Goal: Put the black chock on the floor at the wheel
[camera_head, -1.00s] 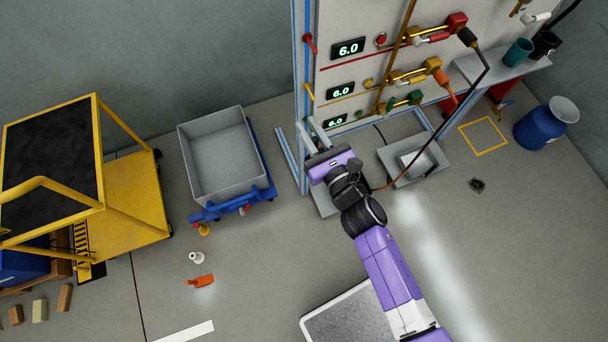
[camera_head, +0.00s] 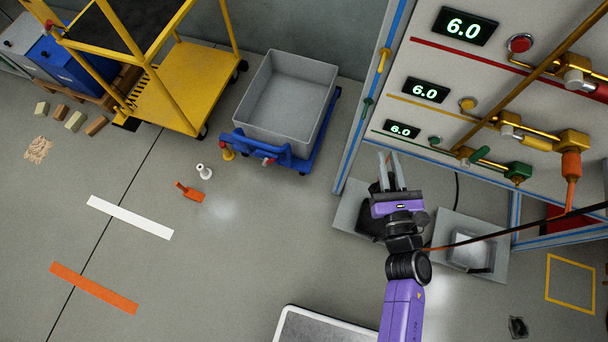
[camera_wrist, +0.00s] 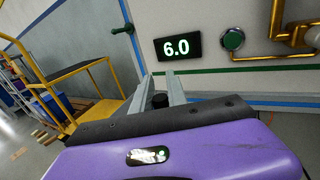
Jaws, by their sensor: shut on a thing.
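My gripper (camera_head: 391,168) is raised in front of the panel stand, with its two grey fingers pointing toward the panel. It is shut on a small black thing (camera_wrist: 160,101), seen between the fingers in the wrist view, which I take for the black chock. Most of it is hidden by the gripper body. The yellow cart (camera_head: 165,92) stands on the floor at the upper left, with dark wheels (camera_head: 203,132) at its corners. The blue dolly (camera_head: 268,152) stands left of my gripper; its wheels are mostly hidden. Which wheel is meant is unclear.
A grey bin (camera_head: 290,98) sits on the dolly. An orange thing (camera_head: 190,192) and a white thing (camera_head: 204,171) stand on the floor before it. A small dark thing (camera_head: 518,327) lies at the lower right. The left-centre floor is largely clear.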

